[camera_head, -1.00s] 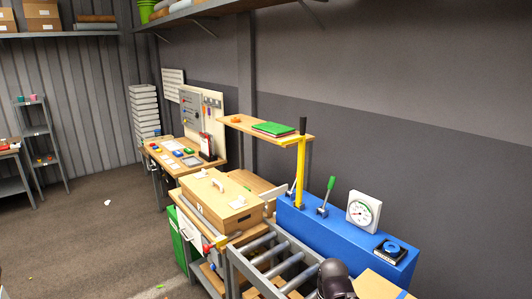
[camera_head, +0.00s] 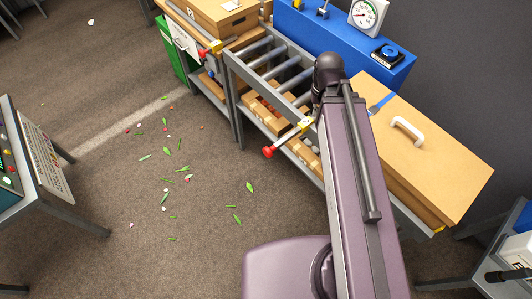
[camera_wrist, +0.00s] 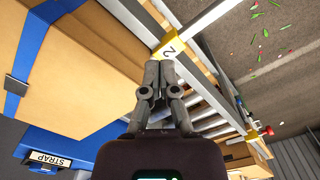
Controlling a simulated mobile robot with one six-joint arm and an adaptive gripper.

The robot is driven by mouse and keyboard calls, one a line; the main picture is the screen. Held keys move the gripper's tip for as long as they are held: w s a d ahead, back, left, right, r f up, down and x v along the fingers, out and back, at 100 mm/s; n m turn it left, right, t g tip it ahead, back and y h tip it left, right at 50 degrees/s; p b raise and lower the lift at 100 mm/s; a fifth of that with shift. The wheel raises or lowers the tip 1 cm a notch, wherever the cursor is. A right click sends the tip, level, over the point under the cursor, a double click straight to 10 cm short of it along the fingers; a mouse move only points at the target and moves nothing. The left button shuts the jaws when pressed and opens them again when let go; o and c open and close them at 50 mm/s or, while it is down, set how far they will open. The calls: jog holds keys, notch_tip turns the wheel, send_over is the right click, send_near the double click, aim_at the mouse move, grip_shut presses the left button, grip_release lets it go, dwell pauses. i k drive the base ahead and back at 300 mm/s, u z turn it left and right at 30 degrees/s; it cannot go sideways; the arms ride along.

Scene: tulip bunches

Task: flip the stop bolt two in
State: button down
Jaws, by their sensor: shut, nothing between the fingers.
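The stop bolt marked 2 shows in the wrist view as a yellow bracket (camera_wrist: 170,47) with a white "2" label on the conveyor frame. In the head view its red knob (camera_head: 268,152) sticks out left of the frame, over the floor, with the yellow bracket (camera_head: 305,123) behind. My gripper (camera_wrist: 160,64) is shut and empty, its fingertips just below the bracket in the wrist view. I cannot tell whether they touch it. In the head view my arm hides the gripper. The red knob of bolt 2 is not visible in the wrist view.
Another red-knobbed bolt (camera_head: 203,52) sits farther along, by the bench. The roller conveyor (camera_head: 262,52) lies between them. A strapped carton (camera_head: 430,150) with a white handle lies to the right. A blue cabinet (camera_head: 345,45) stands behind. Leaves and petals litter the open floor.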

aim_at(268, 151)
jog(key=u, duration=0.05)
jog(key=k, duration=1.6)
jog(key=z, duration=0.4)
jog(key=i, duration=1)
